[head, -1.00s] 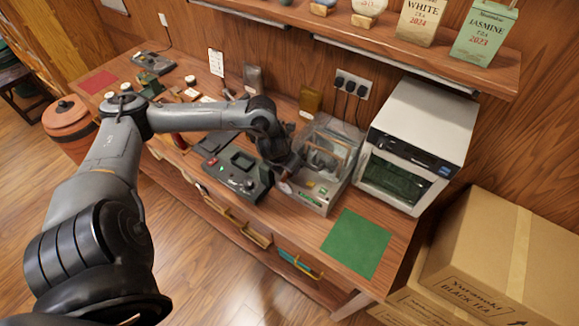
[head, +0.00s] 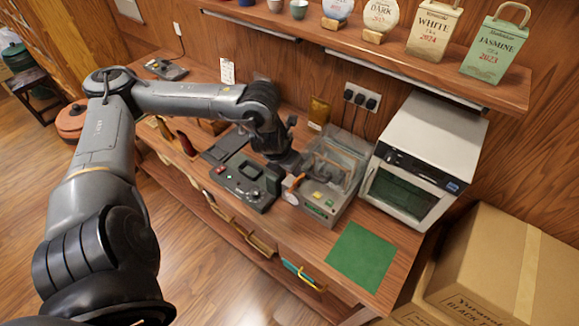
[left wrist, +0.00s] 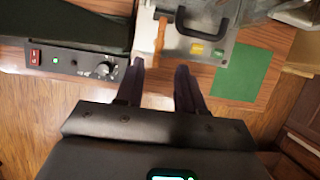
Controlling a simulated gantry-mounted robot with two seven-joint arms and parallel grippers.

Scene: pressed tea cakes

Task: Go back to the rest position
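My left arm comes in from the left in the head view. My left gripper (head: 288,172) is partly hidden there, between the dark control box and the clear-covered press machine. In the left wrist view the two fingers of my left gripper (left wrist: 158,68) stand apart with nothing between them. They are just in front of the machine (left wrist: 208,70) and its orange lever (left wrist: 160,36). The lever also shows in the head view (head: 295,185) beside the machine (head: 325,203). My right gripper is in neither view.
A dark control box (head: 243,185) stands left of the machine. A green mat (head: 360,255) lies bare on the right of the bench. A white oven (head: 425,150) stands behind it. A shelf with tea packages (head: 435,30) overhangs the back. Cardboard boxes (head: 495,265) stand at the right.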

